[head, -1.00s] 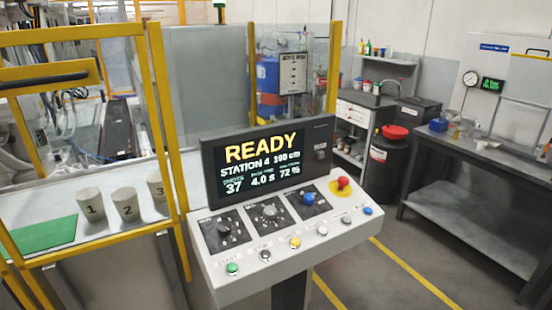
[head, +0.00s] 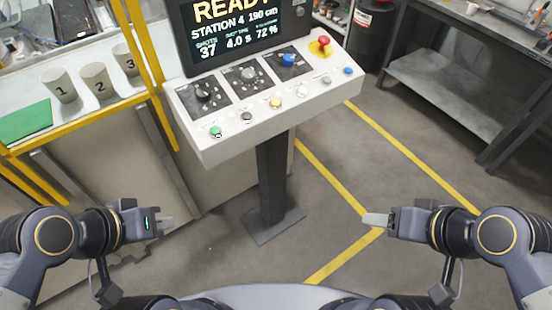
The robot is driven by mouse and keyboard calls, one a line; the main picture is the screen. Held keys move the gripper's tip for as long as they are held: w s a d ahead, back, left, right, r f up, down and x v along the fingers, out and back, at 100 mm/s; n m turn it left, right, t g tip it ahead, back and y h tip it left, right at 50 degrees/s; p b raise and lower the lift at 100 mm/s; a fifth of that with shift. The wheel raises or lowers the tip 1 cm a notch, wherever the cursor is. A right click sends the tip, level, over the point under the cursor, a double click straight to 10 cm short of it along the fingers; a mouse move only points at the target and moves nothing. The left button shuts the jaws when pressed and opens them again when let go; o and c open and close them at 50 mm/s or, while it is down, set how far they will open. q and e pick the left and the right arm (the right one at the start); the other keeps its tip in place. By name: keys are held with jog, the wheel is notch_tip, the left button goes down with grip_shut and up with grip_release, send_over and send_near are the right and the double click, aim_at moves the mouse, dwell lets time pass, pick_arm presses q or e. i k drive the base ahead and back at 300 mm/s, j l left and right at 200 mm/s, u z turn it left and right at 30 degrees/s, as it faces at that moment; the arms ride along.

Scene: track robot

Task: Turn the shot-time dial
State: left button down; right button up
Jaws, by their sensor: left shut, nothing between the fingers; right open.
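The control panel (head: 310,98) stands on a dark post and carries three dials on black plates. They are a black dial (head: 203,95), a grey dial (head: 248,73) and a blue knob (head: 288,60). Their labels are too small to read, so I cannot tell which is the shot-time dial. The screen (head: 240,32) shows "STATION 4 190 cm", 37, 4.0 s and 72 %. My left gripper (head: 166,223) is shut and empty, low and in front of the panel at left. My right gripper (head: 374,219) is open and empty, low at right. Both are well apart from the panel.
A row of buttons, including a green button (head: 215,132), lines the panel's front edge. A red mushroom button (head: 322,42) sits at its right. Numbered cups (head: 97,80) stand behind the yellow frame (head: 140,60) at left. A grey workbench (head: 470,60) is at right. Floor between is clear.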

aim_at(248, 75)
jog(key=i+j+u, duration=0.1)
jog(key=j, duration=0.25)
jog(key=i+j+u, duration=0.1)
jog(key=j, duration=0.25)
jog(key=i+j+u, duration=0.2)
jog(key=i+j, duration=0.2)
jog(key=j, duration=0.2)
